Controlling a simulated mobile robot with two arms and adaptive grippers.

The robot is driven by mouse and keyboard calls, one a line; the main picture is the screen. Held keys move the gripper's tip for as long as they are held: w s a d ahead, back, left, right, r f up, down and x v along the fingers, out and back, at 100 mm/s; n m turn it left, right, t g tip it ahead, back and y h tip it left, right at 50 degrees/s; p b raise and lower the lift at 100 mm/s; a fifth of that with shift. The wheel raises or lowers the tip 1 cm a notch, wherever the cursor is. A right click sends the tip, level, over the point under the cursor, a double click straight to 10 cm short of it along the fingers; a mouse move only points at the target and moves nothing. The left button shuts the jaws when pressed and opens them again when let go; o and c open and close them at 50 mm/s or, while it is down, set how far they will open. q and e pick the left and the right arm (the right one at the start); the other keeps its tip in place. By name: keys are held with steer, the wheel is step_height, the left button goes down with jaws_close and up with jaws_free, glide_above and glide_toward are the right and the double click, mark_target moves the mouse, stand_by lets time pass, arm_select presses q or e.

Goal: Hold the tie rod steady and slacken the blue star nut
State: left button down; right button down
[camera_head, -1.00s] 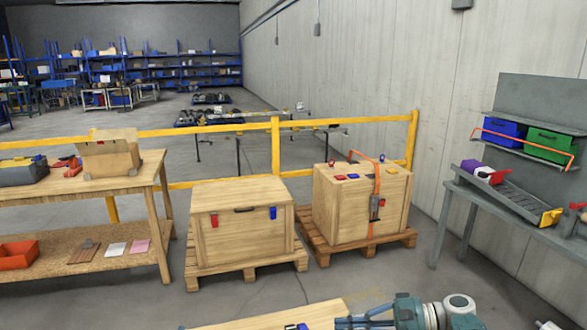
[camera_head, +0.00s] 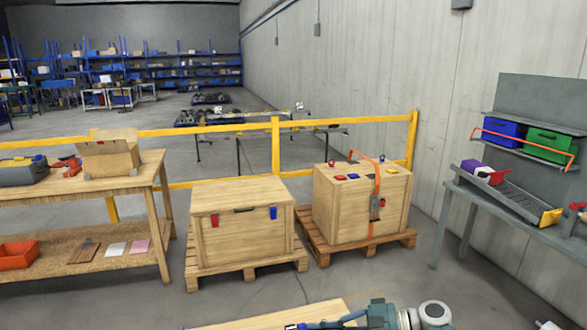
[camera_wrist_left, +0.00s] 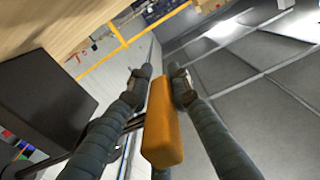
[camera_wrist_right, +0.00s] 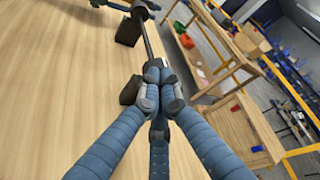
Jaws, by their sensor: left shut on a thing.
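In the left wrist view, my left gripper (camera_wrist_left: 160,82) is shut on an orange block-like piece (camera_wrist_left: 162,130), which lies between its two fingers. In the right wrist view, a dark rod (camera_wrist_right: 148,42), likely the tie rod, runs above the wooden table toward a dark block (camera_wrist_right: 128,32). My right gripper (camera_wrist_right: 154,82) has its fingertips close together at the near end of this rod. I cannot tell whether they grip it. I cannot make out a blue star nut in any view; the fingers may hide it.
A large black block (camera_wrist_left: 45,100) stands close to the left of my left gripper. In the head view, the near table (camera_head: 270,317) shows only at the bottom. Behind it are two wooden crates (camera_head: 243,228) on pallets and a yellow rail (camera_head: 276,150).

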arm_select(q)
steer(key=shift+d, duration=0.1)
arm_select(e)
steer(key=shift+w+a+f, duration=0.1)
steer(key=shift+w+f, duration=0.1)
steer(key=shift+f, duration=0.15)
stand_by(0.5)
steer(key=shift+s+f, duration=0.35)
arm_select(q)
steer(key=shift+d, duration=0.1)
arm_select(e)
steer(key=shift+s+f, duration=0.35)
steer(key=shift+f, duration=0.4)
steer(key=shift+s, duration=0.1)
stand_by(0.5)
steer(key=w+d, duration=0.1)
steer(key=d, duration=0.5)
steer(key=shift+w+d, duration=0.15)
steer(key=shift+d, duration=0.1)
steer(key=shift+r, duration=0.1)
